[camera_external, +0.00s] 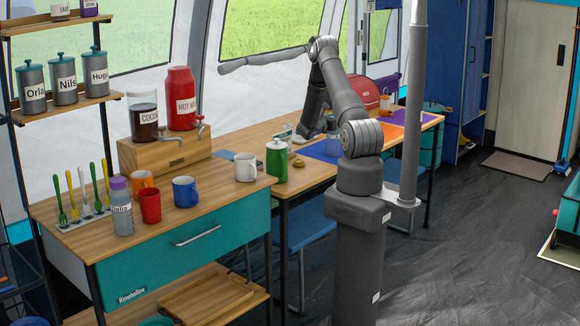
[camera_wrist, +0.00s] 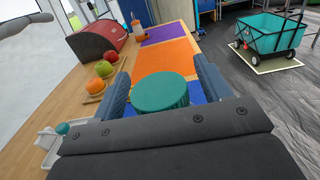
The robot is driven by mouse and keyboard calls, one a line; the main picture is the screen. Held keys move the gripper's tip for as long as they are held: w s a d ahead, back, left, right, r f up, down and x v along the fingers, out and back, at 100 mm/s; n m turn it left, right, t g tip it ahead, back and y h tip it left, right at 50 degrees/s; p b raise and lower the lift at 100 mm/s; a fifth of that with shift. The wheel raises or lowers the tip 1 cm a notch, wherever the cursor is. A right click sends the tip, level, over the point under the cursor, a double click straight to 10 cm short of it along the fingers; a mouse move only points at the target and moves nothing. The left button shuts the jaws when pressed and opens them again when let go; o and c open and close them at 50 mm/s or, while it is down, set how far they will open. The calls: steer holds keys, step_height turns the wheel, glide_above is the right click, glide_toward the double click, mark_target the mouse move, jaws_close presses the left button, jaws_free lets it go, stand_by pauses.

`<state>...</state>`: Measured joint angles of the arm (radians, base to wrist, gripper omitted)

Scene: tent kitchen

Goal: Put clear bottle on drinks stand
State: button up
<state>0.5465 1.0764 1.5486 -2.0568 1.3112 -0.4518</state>
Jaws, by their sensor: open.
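A clear bottle with a teal lid (camera_wrist: 162,92) stands between the two fingers of my gripper (camera_wrist: 164,84) in the wrist view. The fingers are open, one on each side of the lid; I cannot tell whether they touch the bottle. In the external view the bluish clear bottle (camera_external: 333,145) stands on the long table, partly hidden by my arm, with my gripper (camera_external: 328,128) at its top. The drinks stand (camera_external: 225,202) is the wooden-topped unit with a teal drawer at left, bearing drink dispensers, mugs and bottles.
A green bottle (camera_external: 277,160) and a white mug (camera_external: 245,167) stand near the drinks stand's right end. Blue, red and orange mugs stand farther left. In the wrist view, fruit (camera_wrist: 104,69) and a red bread box (camera_wrist: 97,43) line the table's left side. A pole rises beside my arm.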

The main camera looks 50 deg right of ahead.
steer(key=c, duration=1.5)
steer(key=shift+r, duration=0.1)
